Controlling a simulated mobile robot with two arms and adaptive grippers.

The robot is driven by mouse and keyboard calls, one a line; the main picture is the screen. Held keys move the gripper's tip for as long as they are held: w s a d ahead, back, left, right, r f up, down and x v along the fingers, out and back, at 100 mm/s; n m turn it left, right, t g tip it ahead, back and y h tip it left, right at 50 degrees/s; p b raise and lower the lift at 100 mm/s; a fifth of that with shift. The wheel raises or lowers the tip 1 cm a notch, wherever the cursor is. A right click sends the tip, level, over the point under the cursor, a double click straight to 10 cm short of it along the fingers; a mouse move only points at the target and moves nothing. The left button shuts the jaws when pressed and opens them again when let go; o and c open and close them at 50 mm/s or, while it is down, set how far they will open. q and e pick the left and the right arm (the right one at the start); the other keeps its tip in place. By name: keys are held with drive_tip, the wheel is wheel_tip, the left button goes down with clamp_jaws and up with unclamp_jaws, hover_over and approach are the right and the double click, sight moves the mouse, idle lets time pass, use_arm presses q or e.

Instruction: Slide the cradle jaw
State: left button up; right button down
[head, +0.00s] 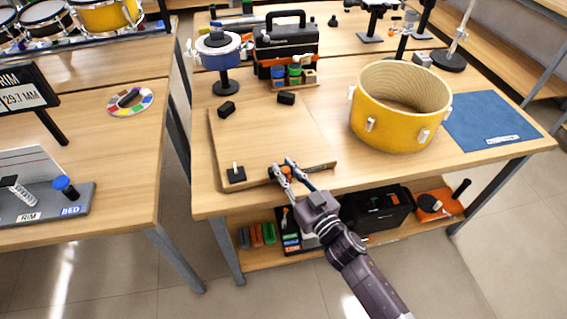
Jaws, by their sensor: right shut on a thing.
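The cradle is a flat wooden board (265,140) on the workbench, left of a yellow drum shell (370,127). Two black jaw blocks (227,108) (286,98) sit near its back. A black square block with a pale upright pin (235,175) sits at its front left corner. My right gripper (282,168) reaches in over the front edge and is shut on a small dark jaw with an orange part (272,173). The fingers hide most of that jaw. My left gripper is out of view.
A blue mat (490,122) lies right of the drum shell. A black toolbox (287,46) and a blue-and-white drum on a stand (220,55) stand behind the board. A shelf below holds a black case (375,208). The board's middle is clear.

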sight(286, 174)
drive_tip(key=v, duration=0.3)
drive_tip(key=shift+s+a+p, duration=0.25)
drive_tip(key=shift+s+p, duration=0.1)
drive_tip(key=c, duration=1.7)
unclamp_jaws()
drive_tip(key=shift+c, duration=0.2)
drive_tip(key=v, duration=1.2)
